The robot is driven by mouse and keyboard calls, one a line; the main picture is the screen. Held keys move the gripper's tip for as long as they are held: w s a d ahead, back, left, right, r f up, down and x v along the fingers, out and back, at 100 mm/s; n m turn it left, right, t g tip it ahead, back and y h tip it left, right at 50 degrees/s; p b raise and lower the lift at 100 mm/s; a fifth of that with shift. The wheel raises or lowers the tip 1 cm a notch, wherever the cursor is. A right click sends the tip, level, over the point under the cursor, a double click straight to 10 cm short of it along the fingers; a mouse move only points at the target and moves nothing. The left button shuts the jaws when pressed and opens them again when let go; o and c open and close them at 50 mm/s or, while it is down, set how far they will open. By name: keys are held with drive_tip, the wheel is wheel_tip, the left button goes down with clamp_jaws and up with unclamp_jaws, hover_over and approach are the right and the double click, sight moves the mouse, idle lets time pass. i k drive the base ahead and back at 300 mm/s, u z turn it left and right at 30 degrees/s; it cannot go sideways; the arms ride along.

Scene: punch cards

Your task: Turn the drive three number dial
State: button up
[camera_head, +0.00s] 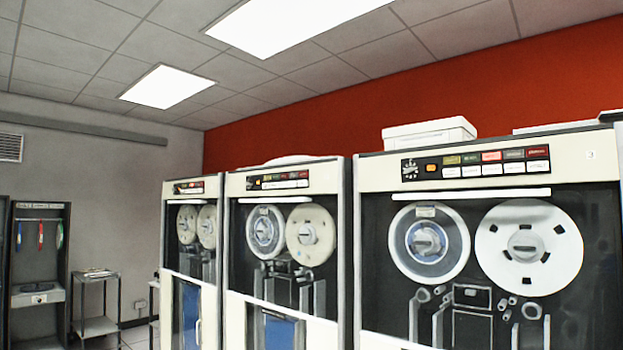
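Three tape drive cabinets stand in a row. The nearest cabinet (373,240) is at right and has a small tag (590,155) at its top right that looks like a 3, though it is too small to be sure. A small dark round dial (409,169) sits at the left end of its top control panel, beside an orange light (431,168) and a block of coloured and white buttons (497,163). The dial's setting is too small to read. The middle drive (347,240) and far drive (190,262) carry similar panels. My gripper is not in view.
The nearest drive has two reels, a grey one (428,270) and a white one (528,283). White boxes (430,132) lie on top. At left stand a dark open cabinet (40,297) with hanging coloured items and a small side table (97,326). Little floor shows.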

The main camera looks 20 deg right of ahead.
sight(411, 170)
drive_tip(key=z, duration=0.1)
drive_tip(key=i, duration=1.15)
drive_tip(key=z, duration=0.7)
